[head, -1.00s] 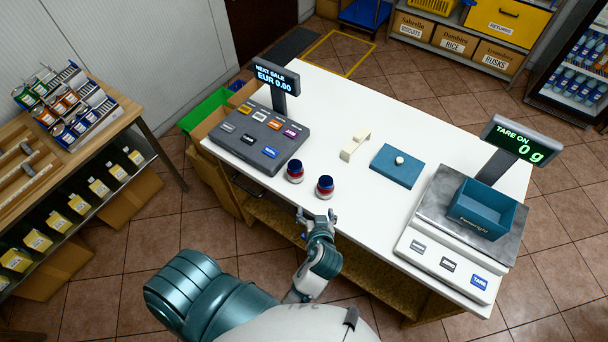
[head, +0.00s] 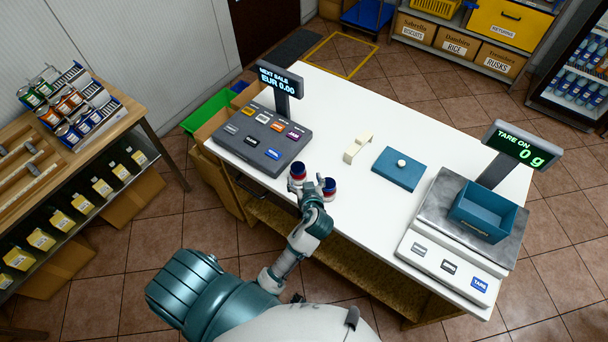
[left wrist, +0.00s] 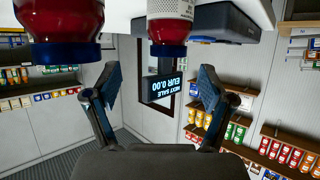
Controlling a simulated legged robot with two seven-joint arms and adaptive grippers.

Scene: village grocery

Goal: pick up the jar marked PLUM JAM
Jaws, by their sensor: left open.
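Two small jars with dark blue lids and red contents stand side by side on the white counter, the left jar (head: 298,172) and the right jar (head: 329,188). I cannot read PLUM JAM on either. My left gripper (head: 310,187) is open and empty at the jars, partly hiding them. In the left wrist view, which is upside down, the open fingers (left wrist: 161,80) frame the farther jar (left wrist: 171,28), apart from it; its white label is only partly in view. The nearer jar (left wrist: 65,25) looms large at the left, outside the fingers. My right gripper is not in view.
The till (head: 262,138) stands just behind and left of the jars. The scale with a blue tray (head: 487,212) is at the right end.

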